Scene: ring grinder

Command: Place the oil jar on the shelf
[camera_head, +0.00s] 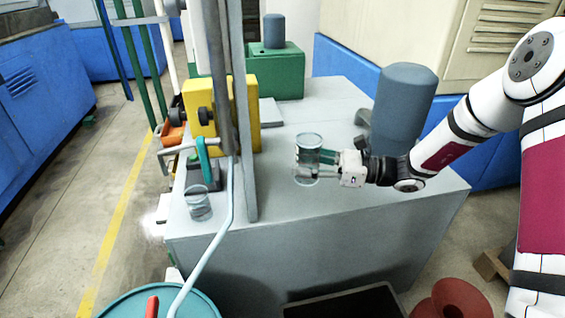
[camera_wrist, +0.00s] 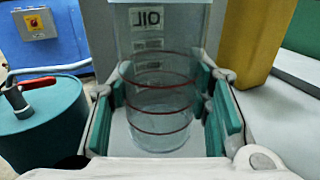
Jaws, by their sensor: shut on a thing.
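The oil jar (camera_head: 307,153), a clear glass cylinder, is upright between the fingers of my gripper (camera_head: 318,162), over the grey machine top (camera_head: 285,195). I cannot tell whether its base touches the top. In the wrist view the jar (camera_wrist: 158,112) has red rings and OIL lettering, and the teal pads of my gripper (camera_wrist: 163,105) close on both sides of it. A second clear glass jar (camera_head: 198,203) stands at the left front corner of the machine, left of the upright post. I cannot single out a shelf for certain.
The tall grey post (camera_head: 243,130) rises left of my gripper. A yellow block (camera_head: 245,112) is behind it. A dark grey cylinder (camera_head: 403,105) stands close behind my wrist. A teal drum (camera_head: 190,303) is at the front left.

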